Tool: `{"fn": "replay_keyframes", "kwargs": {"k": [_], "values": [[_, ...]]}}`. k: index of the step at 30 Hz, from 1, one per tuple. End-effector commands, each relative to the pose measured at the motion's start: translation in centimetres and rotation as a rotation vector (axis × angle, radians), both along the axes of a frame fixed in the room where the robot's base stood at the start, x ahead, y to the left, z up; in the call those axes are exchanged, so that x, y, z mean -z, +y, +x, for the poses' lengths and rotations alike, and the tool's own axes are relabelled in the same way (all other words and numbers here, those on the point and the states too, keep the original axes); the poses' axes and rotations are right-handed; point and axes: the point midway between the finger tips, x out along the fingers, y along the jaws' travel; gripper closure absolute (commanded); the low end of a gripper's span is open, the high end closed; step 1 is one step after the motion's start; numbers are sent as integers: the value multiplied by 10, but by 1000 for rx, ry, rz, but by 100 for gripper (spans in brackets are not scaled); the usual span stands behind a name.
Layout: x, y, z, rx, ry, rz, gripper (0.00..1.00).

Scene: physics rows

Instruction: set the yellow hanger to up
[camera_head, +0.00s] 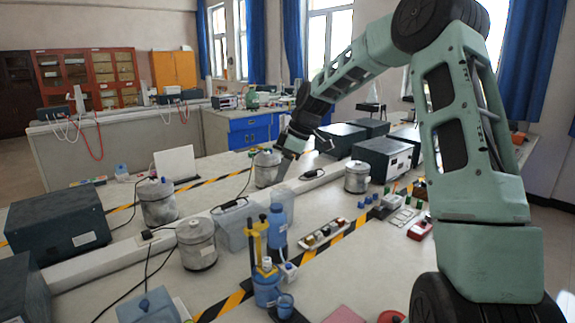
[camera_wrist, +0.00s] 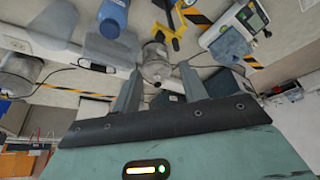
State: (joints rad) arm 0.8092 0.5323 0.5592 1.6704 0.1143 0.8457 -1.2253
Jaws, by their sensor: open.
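The yellow hanger (camera_head: 256,240) is an upright yellow piece with short arms. In the head view it stands at the front middle, by a blue bottle (camera_head: 266,286) and behind a small blue cup (camera_head: 285,306). In the wrist view the yellow hanger (camera_wrist: 172,20) shows at the top, beyond the fingertips and apart from them. My gripper (camera_head: 287,160) is over the back of the table, well behind the hanger. In the wrist view my gripper (camera_wrist: 160,70) has its two fingers apart with nothing held. A metal canister (camera_wrist: 156,66) shows beyond the gap.
Metal canisters (camera_head: 197,246) and dark boxes (camera_head: 60,222) are at the left. A tray of small parts (camera_head: 325,235) lies right of the hanger. A grey instrument box (camera_head: 383,160) stands further back.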

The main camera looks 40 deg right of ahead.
Motion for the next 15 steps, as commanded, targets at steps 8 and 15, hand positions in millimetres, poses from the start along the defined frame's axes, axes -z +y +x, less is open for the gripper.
{"fn": "replay_keyframes", "kwargs": {"k": [8, 15], "values": [[-28, -9, -8, -1, -1, -1, 57], [-30, -9, -9, 0, 0, 0, 57]]}}
